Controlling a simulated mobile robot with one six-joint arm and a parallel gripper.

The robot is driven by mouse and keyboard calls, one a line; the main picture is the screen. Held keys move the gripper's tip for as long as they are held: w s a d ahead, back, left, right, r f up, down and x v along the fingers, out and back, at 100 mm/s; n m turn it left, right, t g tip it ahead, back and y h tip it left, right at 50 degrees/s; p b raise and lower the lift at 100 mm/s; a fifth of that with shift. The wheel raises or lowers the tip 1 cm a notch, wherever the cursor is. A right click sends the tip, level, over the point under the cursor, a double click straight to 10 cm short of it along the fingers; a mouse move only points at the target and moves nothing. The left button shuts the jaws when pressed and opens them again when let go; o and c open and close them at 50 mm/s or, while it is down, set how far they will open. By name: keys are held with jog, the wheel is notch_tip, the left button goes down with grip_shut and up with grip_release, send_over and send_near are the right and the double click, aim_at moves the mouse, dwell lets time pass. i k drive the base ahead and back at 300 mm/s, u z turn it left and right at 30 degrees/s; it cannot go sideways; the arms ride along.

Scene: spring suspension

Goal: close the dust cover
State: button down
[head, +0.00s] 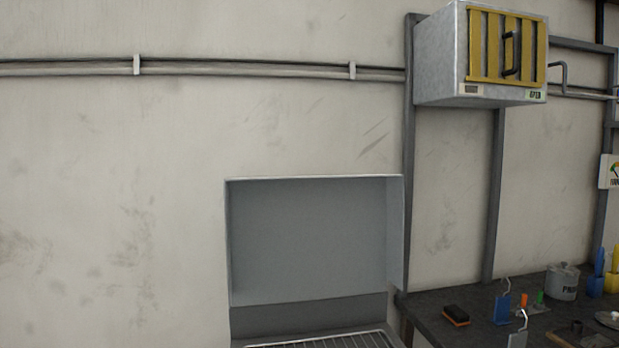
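A light grey hollow cover (310,235) with shallow side walls stands upright at the lower middle of the head view, its hollow side facing me. It looks like the dust cover, standing open. Below it is a grey back panel (308,308) and a wire rack (335,341), cut off by the bottom edge of the picture. What the cover is hinged to is mostly out of view. My gripper is not in view.
A metal wall box (438,55) with a yellow slatted front (505,48) and dark handle hangs at upper right. The wall left of the cover is bare.

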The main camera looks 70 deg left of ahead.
aim_at(304, 238)
jog(key=i, duration=0.4)
jog(key=z, duration=1.95)
jog(key=k, duration=0.15)
jog(key=u, duration=4.5)
jog(key=i, duration=1)
jog(key=u, duration=0.05)
